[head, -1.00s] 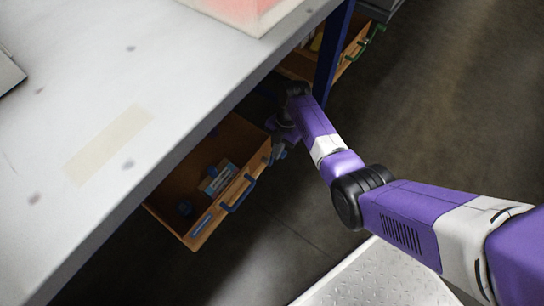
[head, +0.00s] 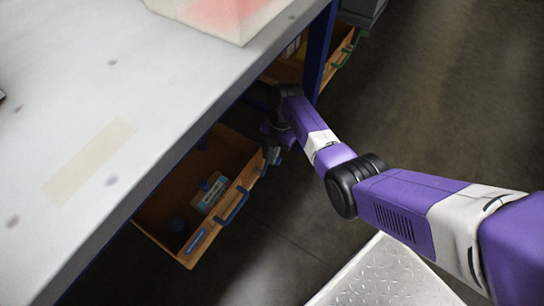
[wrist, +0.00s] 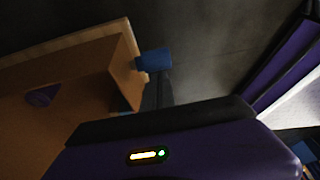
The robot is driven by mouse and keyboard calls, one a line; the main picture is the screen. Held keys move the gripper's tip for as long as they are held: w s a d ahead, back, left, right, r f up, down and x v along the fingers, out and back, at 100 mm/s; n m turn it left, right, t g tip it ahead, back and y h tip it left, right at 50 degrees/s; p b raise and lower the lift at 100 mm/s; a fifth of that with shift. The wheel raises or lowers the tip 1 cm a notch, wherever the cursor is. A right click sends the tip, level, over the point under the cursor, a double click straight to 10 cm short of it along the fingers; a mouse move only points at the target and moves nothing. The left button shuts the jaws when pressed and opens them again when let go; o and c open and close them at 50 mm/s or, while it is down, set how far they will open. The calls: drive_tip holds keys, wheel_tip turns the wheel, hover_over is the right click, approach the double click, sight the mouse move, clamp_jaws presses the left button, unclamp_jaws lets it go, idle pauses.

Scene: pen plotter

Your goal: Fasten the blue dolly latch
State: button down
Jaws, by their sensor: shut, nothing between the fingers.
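A brown wooden box (head: 168,246) with a blue handle (head: 231,205) on its front stands low beside the worktable, with part of it hidden under the tabletop. A blue part (wrist: 154,60) sticks out past the box's wooden edge (wrist: 122,75) in the wrist view; I cannot tell whether it is the latch or the handle. My gripper (head: 271,156) is shut and empty, at the box's right end. It is small and dark there, and whether it touches the box is unclear. In the wrist view, my own wrist housing covers the lower part.
The grey worktable (head: 150,75) overhangs the box, with a blue leg (head: 318,50) at right. A second wooden box with a green handle (head: 345,50) stands beyond that leg. Small bottles and a carton (head: 208,192) lie in the near box.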

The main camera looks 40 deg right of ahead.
drive_tip(key=shift+w+d+f+h, duration=0.1)
drive_tip(key=shift+w+d+h, duration=0.1)
drive_tip(key=shift+d, duration=0.4)
drive_tip(key=shift+w+d+f+h, duration=0.1)
drive_tip(key=shift+w+d, duration=0.05)
drive_tip(key=shift+d, duration=0.4)
wheel_tip(320, 180, up, 8)
drive_tip(key=p, duration=0.4)
drive_tip(key=shift+d, duration=0.15)
drive_tip(key=shift+f, duration=0.1)
drive_tip(key=shift+w, duration=0.1)
